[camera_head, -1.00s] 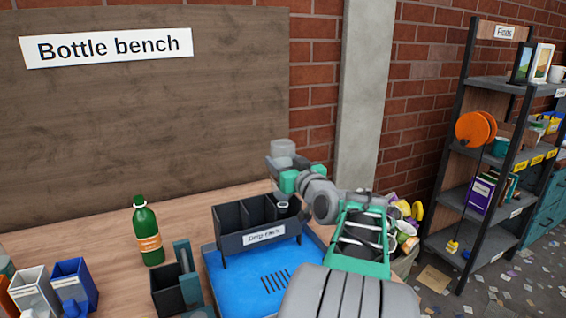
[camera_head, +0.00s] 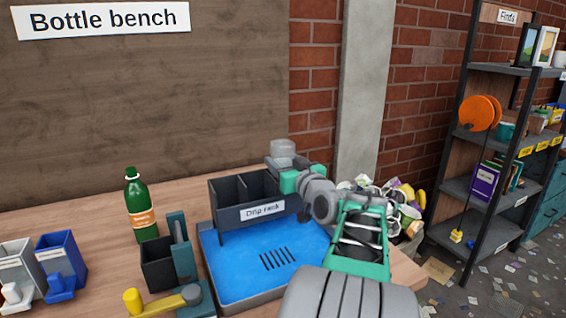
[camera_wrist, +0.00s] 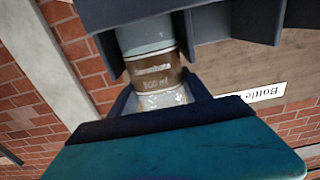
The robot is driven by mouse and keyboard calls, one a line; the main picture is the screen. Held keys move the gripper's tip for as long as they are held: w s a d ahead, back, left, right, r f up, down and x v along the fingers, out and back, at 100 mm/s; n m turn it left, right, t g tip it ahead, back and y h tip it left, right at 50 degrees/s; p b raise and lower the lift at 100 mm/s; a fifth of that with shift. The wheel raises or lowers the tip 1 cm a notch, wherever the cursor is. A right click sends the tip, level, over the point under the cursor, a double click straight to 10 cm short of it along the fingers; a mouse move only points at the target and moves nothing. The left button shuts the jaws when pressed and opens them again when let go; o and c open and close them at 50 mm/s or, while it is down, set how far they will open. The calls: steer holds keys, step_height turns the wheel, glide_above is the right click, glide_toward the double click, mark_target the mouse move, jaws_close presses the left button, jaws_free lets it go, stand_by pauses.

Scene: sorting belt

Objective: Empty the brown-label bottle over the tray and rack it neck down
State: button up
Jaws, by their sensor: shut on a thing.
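The brown-label bottle (camera_wrist: 157,76) is between my gripper's jaws in the wrist view, its clear body and brown band showing. In the head view only its greyish base end (camera_head: 283,148) shows above my gripper (camera_head: 287,180); it is held upside down. My gripper is shut on it at the right end of the dark drip rack (camera_head: 228,222). The wrist view shows the bottle's far part between the rack's dark walls (camera_wrist: 213,25). The neck is hidden, so I cannot tell whether it rests on anything. The blue tray (camera_head: 225,262) lies below the rack.
A green bottle with an orange label (camera_head: 141,208) stands left of the rack. A dark open box (camera_head: 158,272), a yellow-knobbed lever (camera_head: 150,303) and grey and blue bins (camera_head: 62,258) are at front left. A full waste bin (camera_head: 400,225) stands at right, beside the shelf (camera_head: 470,190).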

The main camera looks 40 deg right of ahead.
steer(key=o, duration=1.7)
steer(key=v, duration=0.8)
steer(key=shift+r, duration=0.1)
steer(key=shift+w, duration=0.1)
